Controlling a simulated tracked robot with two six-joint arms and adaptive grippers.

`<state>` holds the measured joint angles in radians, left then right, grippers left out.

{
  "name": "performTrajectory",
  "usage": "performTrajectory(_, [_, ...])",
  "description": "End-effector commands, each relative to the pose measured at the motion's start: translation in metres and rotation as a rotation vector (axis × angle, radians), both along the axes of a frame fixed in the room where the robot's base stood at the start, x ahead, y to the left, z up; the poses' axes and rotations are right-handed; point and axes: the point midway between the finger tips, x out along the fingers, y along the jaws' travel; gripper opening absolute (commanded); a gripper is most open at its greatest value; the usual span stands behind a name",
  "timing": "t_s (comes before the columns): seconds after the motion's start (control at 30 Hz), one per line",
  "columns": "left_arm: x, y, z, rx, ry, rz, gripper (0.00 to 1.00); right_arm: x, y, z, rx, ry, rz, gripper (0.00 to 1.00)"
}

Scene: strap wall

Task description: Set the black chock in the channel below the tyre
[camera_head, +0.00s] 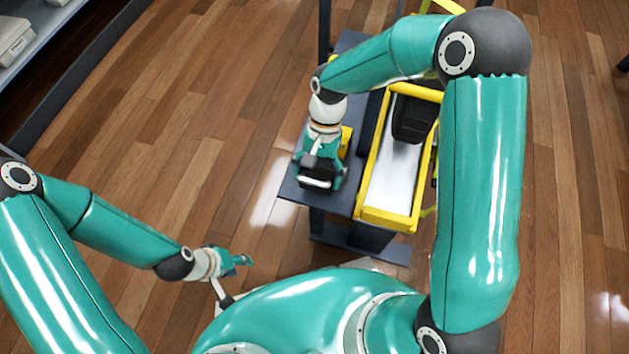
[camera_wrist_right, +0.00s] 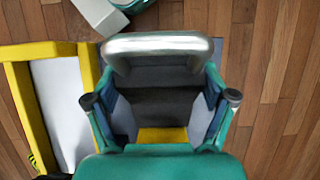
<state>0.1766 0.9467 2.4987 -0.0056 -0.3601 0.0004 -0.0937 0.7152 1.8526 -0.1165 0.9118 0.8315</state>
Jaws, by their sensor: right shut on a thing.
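My right gripper (camera_head: 318,180) is shut on the black chock (camera_head: 312,184), over a dark side shelf (camera_head: 335,200) left of the channel. In the right wrist view the chock (camera_wrist_right: 155,100) sits between the fingers (camera_wrist_right: 160,100), with stepped dark faces and a silver bar along one end. I cannot tell whether it touches the shelf. The channel (camera_head: 385,213) has yellow walls and a shiny pale floor; part of it shows in the right wrist view (camera_wrist_right: 90,68). A black rounded thing (camera_head: 412,118) is at its far end, possibly the tyre. My left gripper (camera_head: 243,260) is away from these; its finger opening is unclear.
A yellow piece (camera_head: 346,140) shows on the shelf behind my right gripper. The near part of the channel floor (camera_head: 392,185) is bare. A grey rack (camera_head: 30,60) with a pale box (camera_head: 12,40) stands at the upper left. Wooden floor lies open between.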

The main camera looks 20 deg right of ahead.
Motion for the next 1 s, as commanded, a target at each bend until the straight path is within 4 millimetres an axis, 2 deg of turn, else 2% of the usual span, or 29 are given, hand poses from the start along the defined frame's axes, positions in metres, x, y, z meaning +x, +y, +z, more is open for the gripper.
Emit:
performTrajectory(0.27, [0.0, 0.0, -0.017, 0.0, 0.0, 0.0, 0.4, -0.001, 0.0, -0.034, 0.0, 0.001, 0.0, 0.31])
performTrajectory(0.63, [0.0, 0.0, -0.017, 0.0, 0.0, 0.0, 0.4, -0.001, 0.0, -0.037, 0.0, 0.001, -0.001, 0.31])
performTrajectory(0.67, [0.0, 0.0, -0.016, 0.0, 0.0, 0.0, 0.4, -0.001, 0.0, -0.036, 0.0, 0.001, 0.0, 0.88])
performTrajectory(0.7, [0.0, 0.0, -0.016, 0.0, 0.0, 0.0, 0.4, -0.001, 0.0, -0.036, 0.0, 0.001, 0.0, 0.94])
performTrajectory(0.73, [0.0, 0.0, -0.016, 0.0, 0.0, 0.0, 0.4, -0.001, 0.0, -0.036, 0.0, 0.001, -0.001, 0.99])
performTrajectory(1.0, [0.0, 0.0, -0.016, 0.0, 0.0, 0.0, 0.4, -0.001, 0.0, -0.036, 0.0, 0.0, -0.001, 1.0])
